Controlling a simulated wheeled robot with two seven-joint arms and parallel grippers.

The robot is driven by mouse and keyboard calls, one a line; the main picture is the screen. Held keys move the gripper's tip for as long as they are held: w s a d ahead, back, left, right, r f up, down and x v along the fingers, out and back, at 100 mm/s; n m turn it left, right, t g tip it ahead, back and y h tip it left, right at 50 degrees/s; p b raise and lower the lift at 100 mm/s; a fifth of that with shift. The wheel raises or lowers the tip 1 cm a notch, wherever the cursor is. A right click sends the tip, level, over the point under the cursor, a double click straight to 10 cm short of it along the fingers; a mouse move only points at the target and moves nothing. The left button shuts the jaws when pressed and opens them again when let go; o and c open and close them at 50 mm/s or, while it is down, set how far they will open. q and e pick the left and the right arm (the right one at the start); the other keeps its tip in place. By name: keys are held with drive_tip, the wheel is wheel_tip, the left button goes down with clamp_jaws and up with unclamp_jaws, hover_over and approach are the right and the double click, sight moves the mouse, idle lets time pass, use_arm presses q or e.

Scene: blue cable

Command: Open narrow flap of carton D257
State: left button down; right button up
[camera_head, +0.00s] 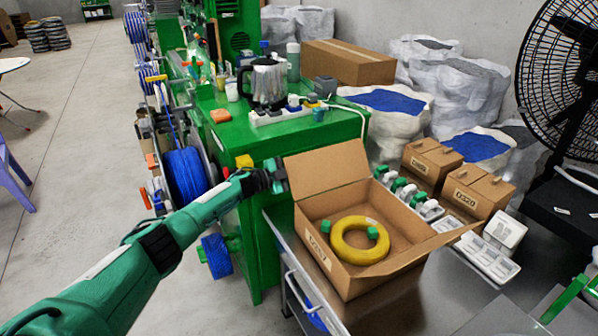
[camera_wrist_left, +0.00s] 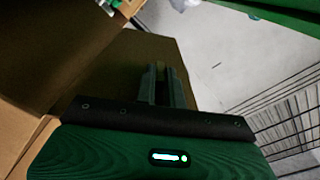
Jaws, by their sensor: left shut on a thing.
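The open carton (camera_head: 318,250) stands on the metal table in the head view, its front label too small to read surely. One flap (camera_head: 325,168) stands up at its far left side. Another flap (camera_head: 425,252) leans outward at the near right. A yellow coil (camera_head: 345,253) with green ends lies inside the carton. My left gripper (camera_head: 279,174) is at the left edge of the upright flap, shut on it. In the left wrist view, its fingers (camera_wrist_left: 161,84) meet the brown flap (camera_wrist_left: 115,72). The flap partly hides the fingertips.
A green workbench (camera_head: 290,130) with a kettle (camera_head: 265,80) stands behind and left of the carton. Two smaller closed cartons (camera_head: 432,160) (camera_head: 478,190) and white trays (camera_head: 490,260) are to the right. Blue spools (camera_head: 186,175) hang at the bench's left side.

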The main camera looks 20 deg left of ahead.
use_arm(q)
drive_tip(key=shift+a+r, duration=0.1)
drive_tip(key=shift+r, duration=0.05)
drive_tip(key=c, duration=1.5)
unclamp_jaws()
